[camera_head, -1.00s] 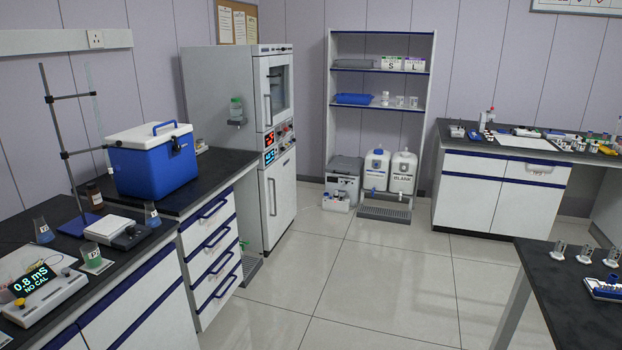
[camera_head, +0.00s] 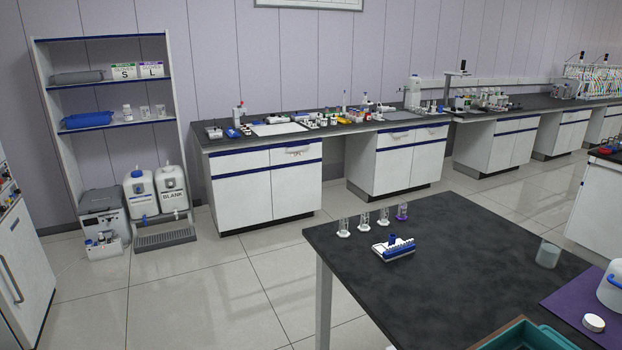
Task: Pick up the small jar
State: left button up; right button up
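Neither of my grippers shows in this view. I cannot tell for sure which thing is the small jar. A greyish translucent cup or jar (camera_head: 547,255) stands upright on the dark table (camera_head: 440,285) at the right. A white container with a blue handle (camera_head: 611,290) is cut off by the right edge, with a round white lid (camera_head: 594,323) lying near it on a purple mat (camera_head: 565,312).
Several small clear holders (camera_head: 364,219) and a blue-and-white rack (camera_head: 394,246) stand on the dark table's far left part. A teal tray (camera_head: 530,338) is at its front edge. Wall benches (camera_head: 262,185) line the back. Open tiled floor (camera_head: 210,290) lies left of the table.

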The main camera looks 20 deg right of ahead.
aim_at(549, 251)
jog(key=i+z, duration=0.25)
jog(key=z, duration=0.15)
jog(key=i+z, duration=0.2)
jog(key=z, duration=0.15)
jog(key=i+j+z, duration=0.2)
jog(key=z, duration=0.2)
jog(key=i+j+z, duration=0.2)
jog(key=z, duration=0.15)
